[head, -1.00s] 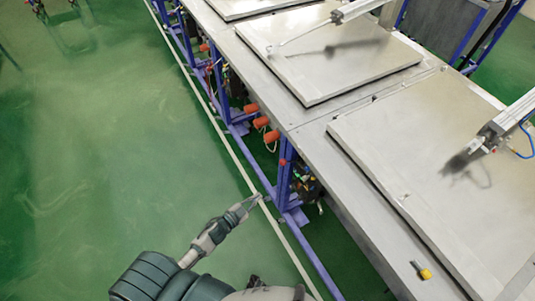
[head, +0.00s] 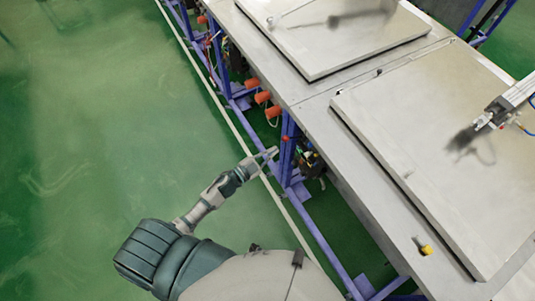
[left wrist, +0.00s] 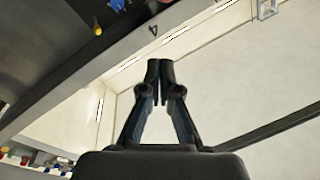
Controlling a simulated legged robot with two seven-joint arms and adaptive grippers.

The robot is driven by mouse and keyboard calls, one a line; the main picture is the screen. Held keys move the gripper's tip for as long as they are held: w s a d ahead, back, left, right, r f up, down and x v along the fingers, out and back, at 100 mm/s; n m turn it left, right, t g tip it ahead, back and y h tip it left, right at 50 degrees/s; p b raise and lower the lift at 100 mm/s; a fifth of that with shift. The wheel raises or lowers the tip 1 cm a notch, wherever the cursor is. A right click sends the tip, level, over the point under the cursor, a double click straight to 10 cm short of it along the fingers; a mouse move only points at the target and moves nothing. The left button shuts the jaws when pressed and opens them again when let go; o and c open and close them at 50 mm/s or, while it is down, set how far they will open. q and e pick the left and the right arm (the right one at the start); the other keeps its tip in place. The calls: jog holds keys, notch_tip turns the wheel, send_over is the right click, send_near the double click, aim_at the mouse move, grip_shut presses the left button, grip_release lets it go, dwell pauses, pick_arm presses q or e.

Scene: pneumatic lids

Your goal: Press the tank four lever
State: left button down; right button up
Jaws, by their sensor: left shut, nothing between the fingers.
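My left gripper (head: 268,154) is shut and empty, low beside the blue leg of the steel bench. In the left wrist view its closed fingertips (left wrist: 160,68) point up toward the underside of a grey beam marked with a "4" (left wrist: 153,30). A yellow knob-like part (left wrist: 97,29) sticks out near that mark, apart from the fingers. In the head view a small red part (head: 285,138) sits at the bench edge close to the gripper. I cannot tell which part is the tank four lever. My right gripper is not in view.
Flat steel lids (head: 440,140) lie on the bench, with a pneumatic cylinder (head: 510,100) at the right. Several orange parts (head: 262,97) stick out along the bench side. A yellow part (head: 426,250) sits on the bench top. Green floor (head: 110,120) at the left is clear.

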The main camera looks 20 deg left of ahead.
pick_arm(q)
jog(key=w+d+f, duration=0.1)
jog(key=w+f, duration=0.1)
jog(key=w, duration=0.5)
jog(key=shift+d+f+b, duration=0.3)
jog(key=shift+d+f, duration=0.05)
jog(key=shift+f, duration=0.05)
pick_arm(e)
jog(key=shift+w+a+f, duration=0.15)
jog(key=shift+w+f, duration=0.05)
pick_arm(q)
jog(key=shift+a, duration=0.1)
